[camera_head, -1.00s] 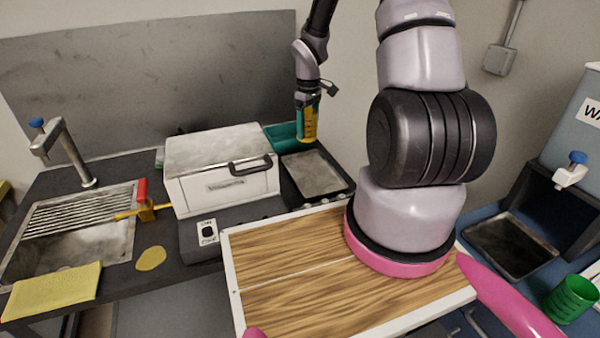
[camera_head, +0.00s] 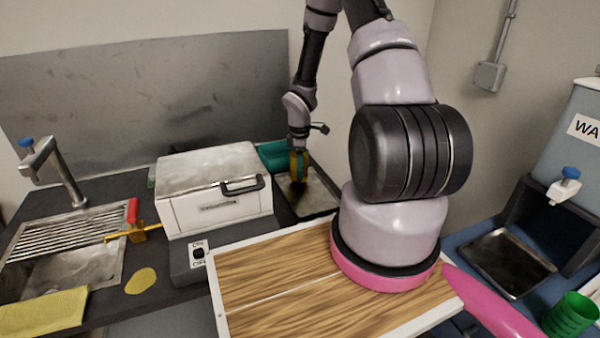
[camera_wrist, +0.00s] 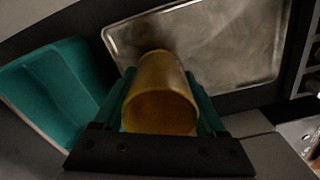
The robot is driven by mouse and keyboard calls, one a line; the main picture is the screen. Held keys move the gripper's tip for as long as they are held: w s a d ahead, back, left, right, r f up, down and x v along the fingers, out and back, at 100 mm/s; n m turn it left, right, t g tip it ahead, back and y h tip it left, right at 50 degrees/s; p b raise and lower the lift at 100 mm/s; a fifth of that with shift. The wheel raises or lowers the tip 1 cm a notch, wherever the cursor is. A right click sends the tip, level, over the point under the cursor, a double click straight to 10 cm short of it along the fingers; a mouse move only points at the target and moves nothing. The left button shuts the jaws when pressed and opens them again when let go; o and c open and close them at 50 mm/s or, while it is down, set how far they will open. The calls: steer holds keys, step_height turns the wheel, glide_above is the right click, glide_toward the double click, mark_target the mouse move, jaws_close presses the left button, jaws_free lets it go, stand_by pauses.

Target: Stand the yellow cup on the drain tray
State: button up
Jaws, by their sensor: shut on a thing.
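The yellow cup (camera_wrist: 162,88) is between the teal fingers of my gripper (camera_head: 299,166), which is shut on it. In the wrist view the cup's open mouth faces the camera, and its far end points at the metal tray (camera_wrist: 235,40). In the head view the gripper and cup are low over this tray (camera_head: 318,197), right of the white box. A dark shadow lies by the cup's far end. I cannot tell whether the cup touches the tray. The arm and fingers hide part of the cup in the head view.
A teal bin (camera_head: 272,154) stands close behind the tray; it also shows in the wrist view (camera_wrist: 50,95). The white box (camera_head: 215,190) borders the tray on the left. A second metal tray (camera_head: 508,262) and a green cup (camera_head: 571,315) are at the right.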

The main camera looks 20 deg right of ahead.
steer(key=shift+f, duration=0.85)
steer(key=o, duration=1.5)
steer(key=shift+f, duration=0.15)
